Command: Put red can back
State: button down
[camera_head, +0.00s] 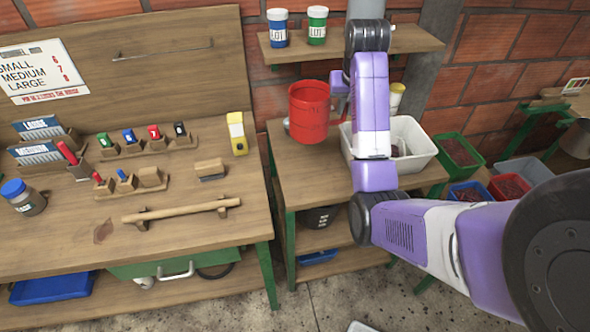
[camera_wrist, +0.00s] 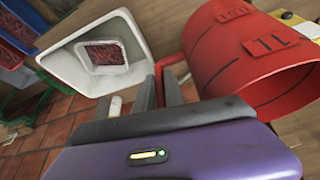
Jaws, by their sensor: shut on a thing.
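The red can (camera_head: 309,115) is an open cylinder with a side handle, held roughly upright over the left part of the small wooden table (camera_head: 305,165). In the wrist view the can (camera_wrist: 255,60) fills the upper right, with dark measuring marks on its wall. My gripper (camera_wrist: 160,88) is shut on the can's handle, which shows between the fingers. In the head view my purple arm hides most of the gripper (camera_head: 341,92). I cannot tell whether the can's base touches the table.
A white tub (camera_head: 416,152) with dark red contents stands right of the can, partly behind my arm. A shelf (camera_head: 410,40) above holds blue (camera_head: 277,30) and green (camera_head: 317,28) jars. A yellow-lidded jar (camera_head: 396,95) stands behind the arm. The workbench (camera_head: 60,245) is at left.

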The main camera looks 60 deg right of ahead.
jog(key=f+p, duration=0.1)
jog(key=f, duration=1.8)
jog(key=shift+w+f+p, duration=0.2)
jog(key=shift+f+p, duration=0.2)
jog(key=shift+f, duration=0.1)
jog(key=c, duration=1.4)
grip_release()
jog(key=v, duration=1.2)
jog(key=shift+b, duration=0.35)
